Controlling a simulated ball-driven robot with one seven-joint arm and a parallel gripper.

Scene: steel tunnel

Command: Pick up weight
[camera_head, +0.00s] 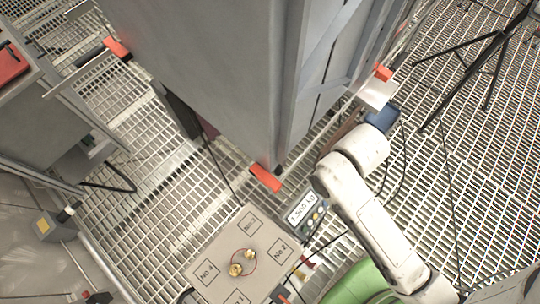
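Two small brass weights stand close together on a light square scale plate (210,254) at the bottom centre. One weight (236,270) is nearer the front left, the other (250,255) is behind it to the right. A dark circle is drawn around that spot. The plate has boxed corner labels such as No.2, No.3 and No.4. A grey display unit (305,212) with a lit readout stands at the plate's upper right; its digits are hard to read. My white arm is folded at the right, away from the weights. My gripper's fingers cannot be made out.
A large grey cabinet (215,70) with red corner pieces stands behind the scale. A grey bench unit (50,125) is at the left. Black tripod legs (465,65) stand at the upper right. Cables cross the metal grating (170,210). A blue object (383,117) shows beyond my arm.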

